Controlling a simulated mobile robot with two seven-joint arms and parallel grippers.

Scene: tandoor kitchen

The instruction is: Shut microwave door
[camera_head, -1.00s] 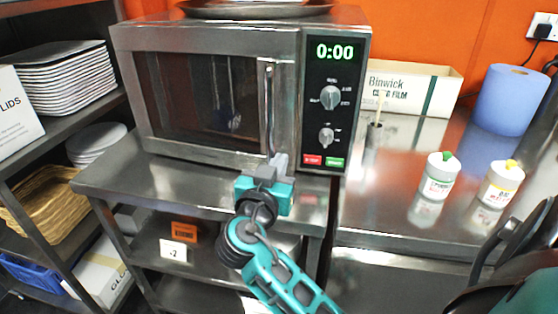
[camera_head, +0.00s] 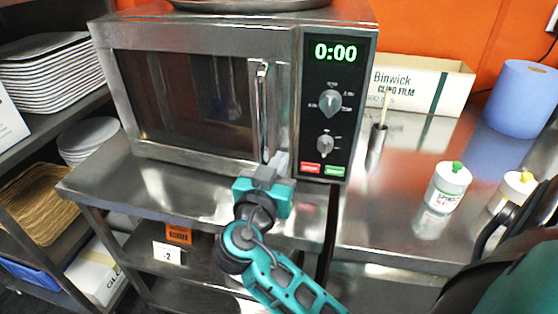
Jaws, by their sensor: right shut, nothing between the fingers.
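The microwave (camera_head: 205,30) stands on a steel counter, with a dark window, two dials and a display reading 0:00. Its door (camera_head: 195,100) looks flush with the body, or nearly so; I cannot tell whether it is fully latched. The vertical door handle (camera_head: 262,105) is near the door's right edge. My right gripper (camera_head: 278,160) is shut and empty at the lower end of the handle, in front of the door's lower right corner. I cannot tell if it touches the door. My left gripper is not in view.
A cling film box (camera_head: 420,85), a blue paper roll (camera_head: 520,98) and white bottles (camera_head: 447,187) stand on the counter at right. Shelves with stacked trays (camera_head: 50,70) and plates (camera_head: 88,138) are at left. A metal tray (camera_head: 240,4) lies on the microwave.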

